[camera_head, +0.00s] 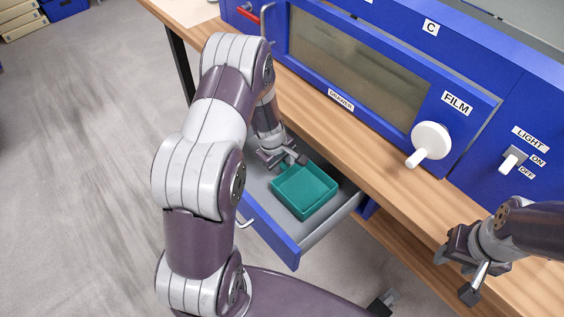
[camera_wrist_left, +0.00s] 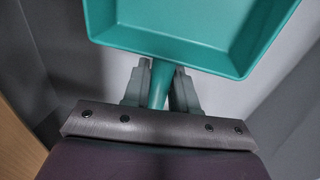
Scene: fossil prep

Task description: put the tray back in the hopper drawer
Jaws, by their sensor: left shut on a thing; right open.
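The teal tray (camera_head: 305,190) is inside the open drawer (camera_head: 321,232), which has a grey inside and a blue front. The tray looks empty and also shows in the left wrist view (camera_wrist_left: 182,48). My left gripper (camera_head: 287,158) reaches down into the drawer at the tray's far left side. In the left wrist view my left gripper (camera_wrist_left: 160,88) is shut on the tray's teal handle. Whether the tray touches the drawer floor I cannot tell. My right gripper (camera_head: 460,278) is open and empty at the lower right, near the bench edge, away from the drawer.
Above the drawer, a wooden bench top (camera_head: 390,150) carries a blue cabinet (camera_head: 480,60) with a window, a white FILM knob (camera_head: 432,140) and a LIGHT switch (camera_head: 513,158). A drawer handle (camera_head: 245,224) sticks out in front. Open floor lies to the left.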

